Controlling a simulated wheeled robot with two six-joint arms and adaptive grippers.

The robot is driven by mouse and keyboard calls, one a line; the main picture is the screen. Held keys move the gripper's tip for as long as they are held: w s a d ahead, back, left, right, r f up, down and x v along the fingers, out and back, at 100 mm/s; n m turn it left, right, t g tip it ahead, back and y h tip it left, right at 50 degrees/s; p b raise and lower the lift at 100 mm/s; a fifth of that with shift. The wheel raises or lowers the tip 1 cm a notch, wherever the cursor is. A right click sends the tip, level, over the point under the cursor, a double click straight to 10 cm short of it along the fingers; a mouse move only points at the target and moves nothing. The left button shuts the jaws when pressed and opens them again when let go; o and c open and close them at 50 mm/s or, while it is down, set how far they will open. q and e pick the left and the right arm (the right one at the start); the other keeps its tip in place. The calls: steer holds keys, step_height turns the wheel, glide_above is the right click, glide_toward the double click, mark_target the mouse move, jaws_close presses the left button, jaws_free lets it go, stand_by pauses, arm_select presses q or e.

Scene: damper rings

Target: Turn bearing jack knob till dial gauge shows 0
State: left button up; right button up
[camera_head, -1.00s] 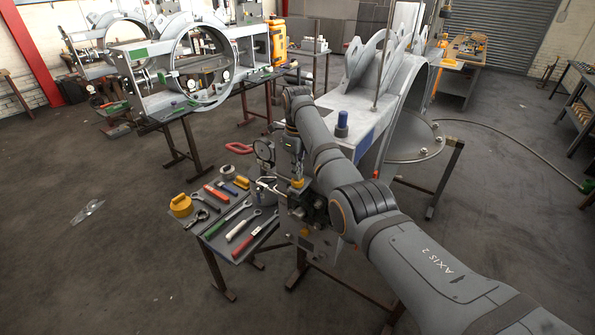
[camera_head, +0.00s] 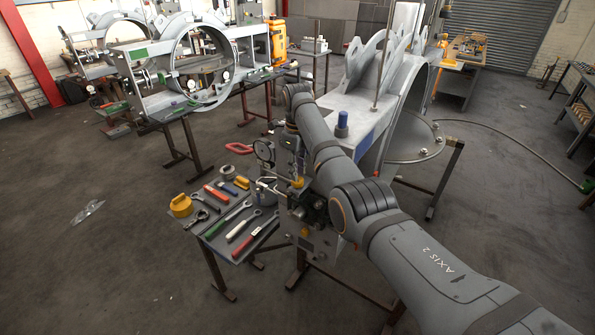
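A dial gauge (camera_head: 264,150) with a pale round face stands just left of my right arm's wrist; its reading is too small to make out. My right gripper (camera_head: 297,181) points down at the jack and bearing assembly beside the tool table. A small yellow part (camera_head: 298,182) shows at its fingertips; I cannot tell whether this is the bearing jack knob. The fingers are small and dark against the machinery, so their opening is unclear. My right arm hides much of the assembly behind it. My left gripper is not in view.
A tool table (camera_head: 222,243) holds wrenches, coloured-handle tools and a yellow pot (camera_head: 181,205). A red handle (camera_head: 240,148) sticks out beside the gauge. A large grey ring housing (camera_head: 410,125) stands behind my arm.

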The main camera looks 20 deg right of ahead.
steer(key=shift+r, duration=0.65)
step_height(320, 180, up, 6)
stand_by(0.5)
steer(key=shift+o, duration=0.4)
